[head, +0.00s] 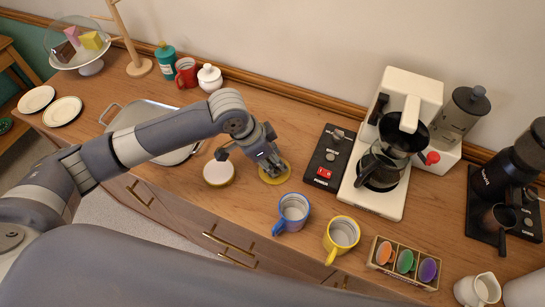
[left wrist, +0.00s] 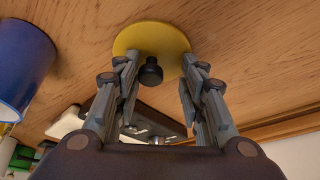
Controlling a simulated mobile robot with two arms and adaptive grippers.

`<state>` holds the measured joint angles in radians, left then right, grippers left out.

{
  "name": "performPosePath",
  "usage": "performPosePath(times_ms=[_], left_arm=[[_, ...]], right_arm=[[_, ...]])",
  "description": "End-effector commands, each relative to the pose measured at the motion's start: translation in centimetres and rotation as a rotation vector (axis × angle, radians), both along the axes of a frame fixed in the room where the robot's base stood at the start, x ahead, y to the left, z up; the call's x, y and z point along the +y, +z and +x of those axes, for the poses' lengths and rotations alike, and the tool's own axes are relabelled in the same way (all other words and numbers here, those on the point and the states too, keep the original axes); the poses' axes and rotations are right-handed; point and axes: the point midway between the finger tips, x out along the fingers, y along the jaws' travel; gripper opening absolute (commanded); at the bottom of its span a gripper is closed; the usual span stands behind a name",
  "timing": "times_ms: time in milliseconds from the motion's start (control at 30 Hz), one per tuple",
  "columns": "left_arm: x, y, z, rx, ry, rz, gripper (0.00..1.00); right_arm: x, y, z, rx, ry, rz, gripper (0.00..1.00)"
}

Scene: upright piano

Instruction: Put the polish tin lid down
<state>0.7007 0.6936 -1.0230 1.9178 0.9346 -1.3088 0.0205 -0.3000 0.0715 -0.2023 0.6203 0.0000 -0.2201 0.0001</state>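The polish tin lid, a yellow disc (head: 284,177) with a dark knob, appears to lie flat on the wooden top, right of the open tin (head: 219,173) with pale contents. In the left wrist view the lid (left wrist: 176,42) shows with its black knob (left wrist: 151,71) facing the camera. My left gripper (head: 268,160) is right over the lid. Its fingers (left wrist: 160,68) stand apart on either side of the knob, with a visible gap on both sides. My right gripper is not in view.
A blue mug (head: 292,212) and a yellow mug (head: 341,235) stand in front right of the lid. A black switch panel (head: 327,158) and a coffee maker (head: 380,200) are to the right. A metal tray (head: 125,115) lies left, partly under my arm.

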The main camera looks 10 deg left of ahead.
Motion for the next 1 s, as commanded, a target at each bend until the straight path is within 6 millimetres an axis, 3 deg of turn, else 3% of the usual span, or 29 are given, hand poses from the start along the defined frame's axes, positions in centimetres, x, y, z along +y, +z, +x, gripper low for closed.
performPosePath(times_ms=[367,800,1000], left_arm=[[0.2,0.6,-0.1,-0.001,0.0,0.001,0.4],[2.8,8.6,-1.8,-0.004,0.001,0.001,0.4],[3.6,10.9,-2.4,-0.001,0.001,-0.001,0.4]], right_arm=[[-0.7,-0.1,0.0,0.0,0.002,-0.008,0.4],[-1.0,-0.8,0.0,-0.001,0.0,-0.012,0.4],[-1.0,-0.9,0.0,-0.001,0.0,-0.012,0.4]])
